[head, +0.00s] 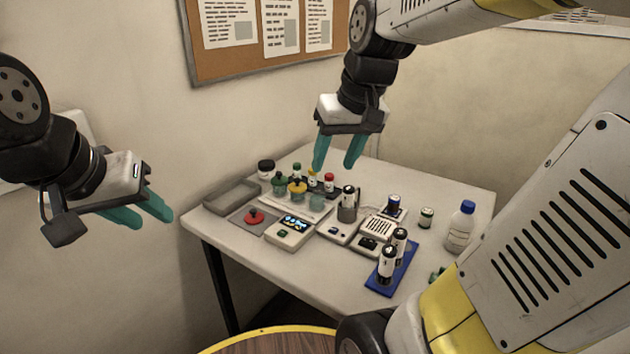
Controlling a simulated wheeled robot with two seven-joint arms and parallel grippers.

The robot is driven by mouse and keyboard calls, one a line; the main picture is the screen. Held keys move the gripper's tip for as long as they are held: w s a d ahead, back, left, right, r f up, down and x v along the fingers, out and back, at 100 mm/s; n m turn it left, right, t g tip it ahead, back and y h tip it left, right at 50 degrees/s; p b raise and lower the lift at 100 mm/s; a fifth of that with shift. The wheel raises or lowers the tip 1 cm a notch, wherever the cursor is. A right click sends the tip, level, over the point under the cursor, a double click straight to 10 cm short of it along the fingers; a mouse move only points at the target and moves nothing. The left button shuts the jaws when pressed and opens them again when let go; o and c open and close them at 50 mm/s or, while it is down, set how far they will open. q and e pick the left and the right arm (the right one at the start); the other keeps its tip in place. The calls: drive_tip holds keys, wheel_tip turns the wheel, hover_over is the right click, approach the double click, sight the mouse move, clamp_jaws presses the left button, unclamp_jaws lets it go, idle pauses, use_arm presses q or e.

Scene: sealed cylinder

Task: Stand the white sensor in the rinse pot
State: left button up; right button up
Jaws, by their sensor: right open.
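Several white cylinders with black ends stand on the table. Two are on a blue base (405,268), a front one (387,264) and a rear one (400,243). Another black-topped one (348,192) stands in a grey metal cup (347,213) on a small device. I cannot tell which is the white sensor, nor whether the metal cup or a translucent teal cup (317,201) is the rinse pot. My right gripper (334,168) is open and empty, above the back of the table. My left gripper (155,221) is open and empty, left of the table.
A grey tray (231,196), a red knob (254,216), a display device (290,232) and a grilled device (377,229) crowd the table (330,275). Green- and yellow-topped vessels stand behind. A blue-capped bottle (461,228) stands right. The front tabletop is clear.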

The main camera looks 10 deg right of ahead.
drive_tip(key=s+a+f+t, duration=0.1)
drive_tip(key=s+a+t, duration=0.1)
drive_tip(key=s, duration=0.6)
drive_tip(key=shift+a+f+y, duration=0.25)
drive_tip(key=shift+a+y, duration=0.05)
drive_tip(key=shift+a, duration=0.5)
drive_tip(key=shift+s, duration=0.1)
drive_tip(key=shift+c, duration=0.4)
